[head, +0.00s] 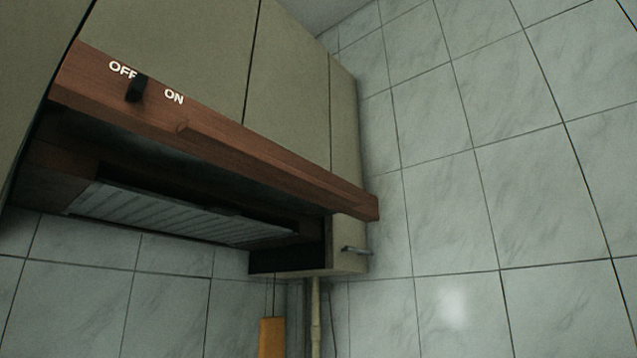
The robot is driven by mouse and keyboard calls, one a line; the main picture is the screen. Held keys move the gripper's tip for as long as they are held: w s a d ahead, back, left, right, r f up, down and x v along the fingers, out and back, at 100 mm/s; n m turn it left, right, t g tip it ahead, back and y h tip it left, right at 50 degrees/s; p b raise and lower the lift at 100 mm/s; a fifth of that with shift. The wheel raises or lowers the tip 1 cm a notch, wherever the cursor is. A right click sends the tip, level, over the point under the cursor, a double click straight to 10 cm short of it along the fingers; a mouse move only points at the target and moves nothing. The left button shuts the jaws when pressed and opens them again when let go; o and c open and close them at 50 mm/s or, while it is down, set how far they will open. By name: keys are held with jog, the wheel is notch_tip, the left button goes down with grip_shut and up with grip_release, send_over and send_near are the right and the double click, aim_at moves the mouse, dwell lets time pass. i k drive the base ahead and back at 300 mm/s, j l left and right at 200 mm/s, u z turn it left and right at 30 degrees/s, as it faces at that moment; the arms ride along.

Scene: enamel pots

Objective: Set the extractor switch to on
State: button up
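The extractor hood (240,148) has a reddish-brown wooden front band at the upper left of the head view. A small black extractor switch (136,89) sticks out of the band near its left end. White lettering reads OFF to the switch's upper left and ON to its right. The switch stands close to the OFF lettering, partly over its last letter, and apart from ON. My gripper is not in view.
Beige cabinets (290,90) stand above and beside the hood. A metal handle (355,250) juts out at the lower right of the cabinet. An orange object (271,338) hangs below, beside a pale pipe (315,320). Tiled wall fills the right.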

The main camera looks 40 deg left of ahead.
aim_at(137, 85)
jog(key=l+u, duration=0.1)
jog(key=u, duration=0.35)
jog(key=l+u, duration=0.1)
jog(key=u, duration=0.3)
jog(key=l+u, duration=0.15)
jog(key=u, duration=0.3)
jog(key=l+u, duration=0.15)
jog(key=u, duration=0.3)
jog(key=j+u, duration=0.15)
jog(key=u, duration=0.25)
jog(key=j+u, duration=0.2)
jog(key=u, duration=0.15)
